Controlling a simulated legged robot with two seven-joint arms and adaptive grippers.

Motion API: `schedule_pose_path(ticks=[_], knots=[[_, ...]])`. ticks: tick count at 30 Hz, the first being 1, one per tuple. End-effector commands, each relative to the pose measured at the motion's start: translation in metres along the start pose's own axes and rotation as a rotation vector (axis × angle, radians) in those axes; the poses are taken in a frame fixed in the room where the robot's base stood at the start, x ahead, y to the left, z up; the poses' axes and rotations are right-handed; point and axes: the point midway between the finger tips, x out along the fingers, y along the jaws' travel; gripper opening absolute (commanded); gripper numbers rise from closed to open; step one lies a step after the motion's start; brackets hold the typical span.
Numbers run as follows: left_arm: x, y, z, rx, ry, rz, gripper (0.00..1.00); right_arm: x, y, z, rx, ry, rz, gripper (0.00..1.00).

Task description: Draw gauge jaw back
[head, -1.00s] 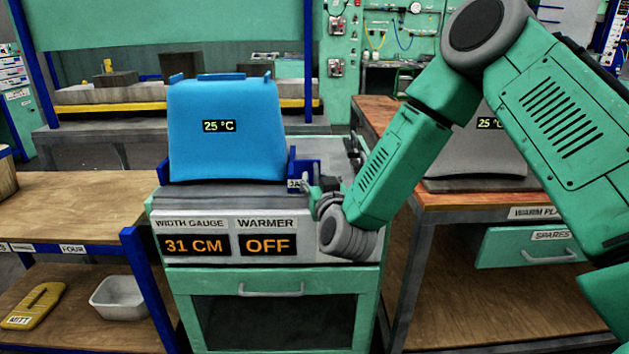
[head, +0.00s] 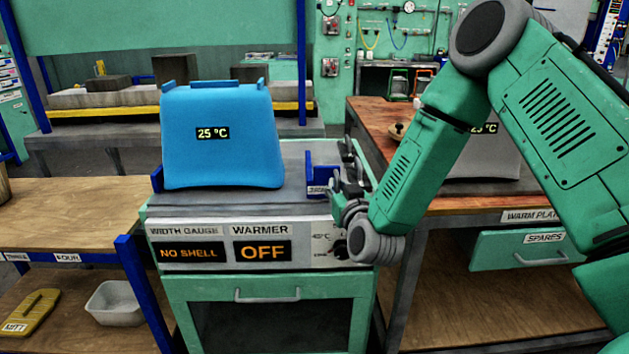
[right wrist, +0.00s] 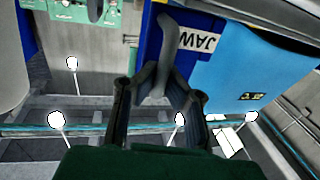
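The blue gauge jaw (head: 321,178) stands on the cabinet top, to the right of the blue shell (head: 222,155), with a visible gap between them. In the right wrist view the jaw (right wrist: 150,45) carries the label JAW, and its grey handle (right wrist: 168,45) rises between my fingers. My right gripper (head: 343,184) is at the jaw's right side in the head view; it appears shut on the handle in the right wrist view (right wrist: 157,92), though the contact is partly hidden. The width gauge display (head: 189,253) reads NO SHELL. My left gripper is not in view.
The warmer display (head: 262,251) reads OFF, with a knob (head: 340,249) to its right. A grey shell (head: 482,155) stands on the right bench. A mitt (head: 30,312) and white bin (head: 115,302) lie below.

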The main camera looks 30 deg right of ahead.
Motion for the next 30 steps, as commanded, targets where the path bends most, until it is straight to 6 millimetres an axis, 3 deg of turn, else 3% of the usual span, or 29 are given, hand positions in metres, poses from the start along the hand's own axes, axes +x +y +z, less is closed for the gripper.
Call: schedule_pose_path(ticks=[4,14,17,26,30], knots=[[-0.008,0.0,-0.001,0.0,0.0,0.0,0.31,-0.005,0.023,0.0,0.0,-0.004,0.003,0.0],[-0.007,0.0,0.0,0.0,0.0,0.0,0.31,-0.006,0.029,0.002,-0.001,-0.004,0.007,0.0],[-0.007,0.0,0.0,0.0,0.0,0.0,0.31,-0.006,0.028,0.002,-0.001,-0.004,0.007,0.31],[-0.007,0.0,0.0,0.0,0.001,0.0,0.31,-0.006,0.027,0.001,-0.001,-0.002,0.004,0.31],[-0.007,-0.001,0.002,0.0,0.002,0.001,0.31,-0.017,0.025,0.001,-0.001,-0.004,0.003,0.31]])
